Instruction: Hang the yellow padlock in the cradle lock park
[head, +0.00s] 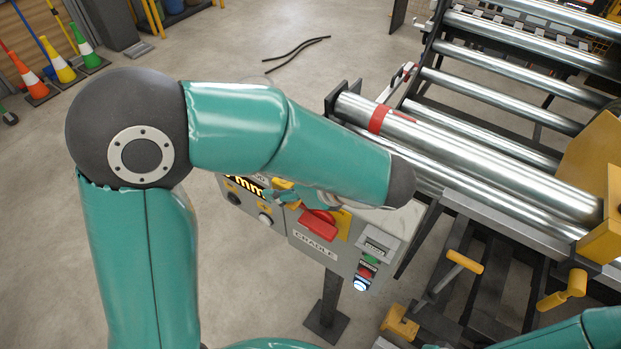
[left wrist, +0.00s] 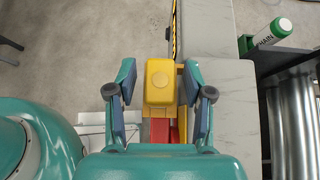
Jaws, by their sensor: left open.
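The yellow padlock (left wrist: 160,88) shows in the left wrist view as a blocky yellow body between the two fingers of my left gripper (left wrist: 159,76). The fingers are spread, with a gap on each side of it. In the head view my left gripper (head: 285,191) is mostly hidden behind my forearm, over the grey control box marked CRADLE (head: 315,249). A red switch handle (head: 318,223) with a yellow plate (head: 343,223) sits on that box. Red also shows below the padlock in the wrist view. Whether the padlock hangs on anything is hidden.
Right of the box lies a rack of steel rollers (head: 470,150) with yellow end parts. Buttons (head: 366,267) sit on the box's right side. A green-capped cylinder (left wrist: 278,29) shows in the wrist view. Traffic cones (head: 60,68) stand far left.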

